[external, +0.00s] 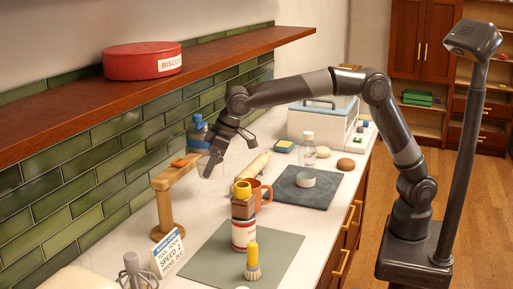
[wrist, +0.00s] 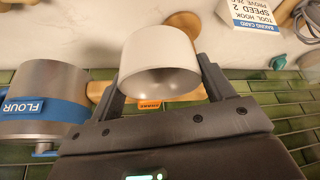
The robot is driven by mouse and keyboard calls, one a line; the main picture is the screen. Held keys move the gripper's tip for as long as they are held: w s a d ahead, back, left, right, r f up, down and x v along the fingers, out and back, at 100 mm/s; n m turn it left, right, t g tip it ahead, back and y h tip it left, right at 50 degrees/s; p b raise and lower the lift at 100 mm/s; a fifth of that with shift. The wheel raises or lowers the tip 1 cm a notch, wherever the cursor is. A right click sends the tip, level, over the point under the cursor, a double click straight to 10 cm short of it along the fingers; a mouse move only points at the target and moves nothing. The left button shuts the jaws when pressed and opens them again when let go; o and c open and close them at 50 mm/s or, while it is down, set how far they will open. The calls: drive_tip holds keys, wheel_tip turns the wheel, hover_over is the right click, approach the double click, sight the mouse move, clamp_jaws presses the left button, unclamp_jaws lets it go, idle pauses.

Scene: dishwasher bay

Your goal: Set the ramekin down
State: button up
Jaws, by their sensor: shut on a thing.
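In the wrist view, a white, round, hollow ramekin (wrist: 160,58) sits between the two fingers of my gripper (wrist: 160,80). The fingers press on its sides, and its open end shows. In the external view, my gripper (external: 229,153) is above the counter, near the tiled wall and beside a wooden stand (external: 165,205). The held ramekin is hard to make out there. The stand has an orange piece on top.
A flour canister (wrist: 38,95) with a blue label is close to my gripper. A rolling pin (external: 254,168), an orange mug (external: 263,189), a tin (external: 243,234) and a brush (external: 253,263) crowd the counter. The green-grey mat (external: 205,258) has bare room at left. A wooden shelf (external: 150,95) overhangs the wall side.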

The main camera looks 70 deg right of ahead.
drive_tip(key=r, duration=0.4)
drive_tip(key=shift+s+r, duration=0.2)
drive_tip(key=shift+s, duration=0.1)
drive_tip(key=s+d+n+g+y, duration=0.1)
drive_tip(key=s+d+n, duration=0.2)
drive_tip(key=s, duration=0.9)
drive_tip(key=s+d+n+y, duration=0.2)
drive_tip(key=s+n, duration=0.2)
drive_tip(key=s, duration=0.8)
wheel_tip(320, 180, down, 11)
drive_tip(key=s+a+f, duration=0.1)
drive_tip(key=a+f, duration=0.1)
drive_tip(key=a, duration=0.1)
drive_tip(key=s+a+f, duration=0.1)
drive_tip(key=a+f, duration=0.1)
drive_tip(key=a, duration=0.2)
drive_tip(key=s+a+f, duration=0.1)
drive_tip(key=a+f, duration=0.2)
drive_tip(key=shift+s+a, duration=0.15)
drive_tip(key=shift+s, duration=0.15)
drive_tip(key=shift+a+f, duration=0.25)
drive_tip(key=shift+a, duration=0.05)
drive_tip(key=shift+f, duration=1.9)
drive_tip(key=shift+f, duration=0.15)
